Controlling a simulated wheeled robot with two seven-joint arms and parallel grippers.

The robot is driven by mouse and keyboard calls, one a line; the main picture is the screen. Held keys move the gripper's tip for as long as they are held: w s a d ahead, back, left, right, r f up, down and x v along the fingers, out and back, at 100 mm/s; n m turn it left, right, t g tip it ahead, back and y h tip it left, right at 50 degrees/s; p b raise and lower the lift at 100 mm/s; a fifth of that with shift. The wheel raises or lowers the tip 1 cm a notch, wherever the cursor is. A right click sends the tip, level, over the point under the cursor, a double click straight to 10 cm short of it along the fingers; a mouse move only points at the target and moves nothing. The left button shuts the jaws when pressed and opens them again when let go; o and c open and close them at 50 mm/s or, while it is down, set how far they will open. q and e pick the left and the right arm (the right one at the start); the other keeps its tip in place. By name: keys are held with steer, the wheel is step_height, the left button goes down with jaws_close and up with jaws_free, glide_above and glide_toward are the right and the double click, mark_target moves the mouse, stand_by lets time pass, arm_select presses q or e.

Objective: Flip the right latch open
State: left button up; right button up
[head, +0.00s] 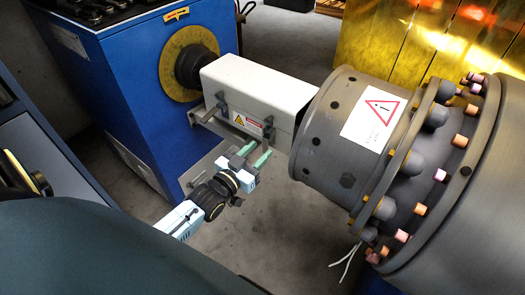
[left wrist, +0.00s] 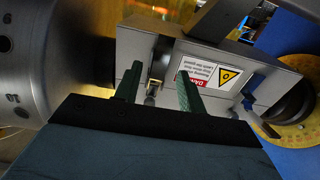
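A white box-shaped cover (head: 258,86) with a danger label (head: 249,124) spans between the blue machine and the large grey rotor housing. The right latch (head: 268,126) is a small dark clasp on the cover's front face, right of the label; it also shows in the left wrist view (left wrist: 154,86). The left latch (head: 222,107) has a lever standing out from the cover. My left gripper (head: 257,151) is open just in front of the right latch. In the left wrist view its green fingers (left wrist: 158,74) appear on either side of that latch; contact cannot be told. My right gripper is out of view.
The grey flanged housing (head: 325,122) with several bolts stands close on the right. The blue machine (head: 130,62) with a yellow ring (head: 170,64) is at the left. A metal plate (head: 200,170) lies below the cover. Grey floor is open in front.

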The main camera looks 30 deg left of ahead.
mark_target(266, 147)
arm_select(q)
steer(key=shift+w+d, duration=0.1)
steer(key=shift+w, duration=1.2)
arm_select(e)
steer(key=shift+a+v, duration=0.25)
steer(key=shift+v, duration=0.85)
arm_select(q)
jaws_close()
